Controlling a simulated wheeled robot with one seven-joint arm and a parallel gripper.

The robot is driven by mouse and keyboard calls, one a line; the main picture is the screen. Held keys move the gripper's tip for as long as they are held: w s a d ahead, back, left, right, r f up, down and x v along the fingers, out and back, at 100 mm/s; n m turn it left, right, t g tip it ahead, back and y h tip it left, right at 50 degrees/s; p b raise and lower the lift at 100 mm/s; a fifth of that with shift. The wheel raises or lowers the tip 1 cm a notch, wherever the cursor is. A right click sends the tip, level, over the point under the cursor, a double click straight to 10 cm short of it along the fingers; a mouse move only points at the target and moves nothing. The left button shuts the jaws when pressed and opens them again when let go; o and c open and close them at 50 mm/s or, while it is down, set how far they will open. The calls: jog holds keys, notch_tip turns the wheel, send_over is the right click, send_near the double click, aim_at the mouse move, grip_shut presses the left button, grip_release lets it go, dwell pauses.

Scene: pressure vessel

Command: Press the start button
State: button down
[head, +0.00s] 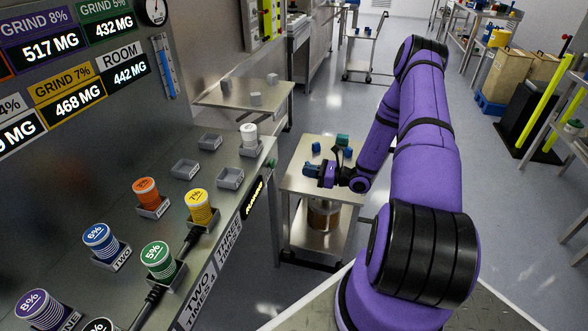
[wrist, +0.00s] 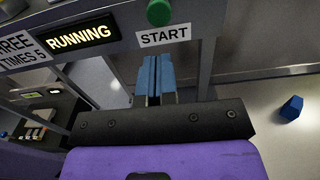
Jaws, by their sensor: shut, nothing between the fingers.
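The fingertips are just below the START label in the wrist view, apart from the button. In the head view my gripper (head: 308,170) is right of the panel edge, above a small metal cart. A lit RUNNING display (wrist: 79,37) is left of the label; it also shows in the head view (head: 254,198).
The metal panel bench (head: 215,215) holds several coloured, numbered cups in grey holders. The small cart (head: 295,182) carries blue and green blocks. A blue block (wrist: 292,108) lies at the right of the wrist view. Open floor (head: 480,190) is at right.

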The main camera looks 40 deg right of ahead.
jog(key=shift+v, duration=1.3)
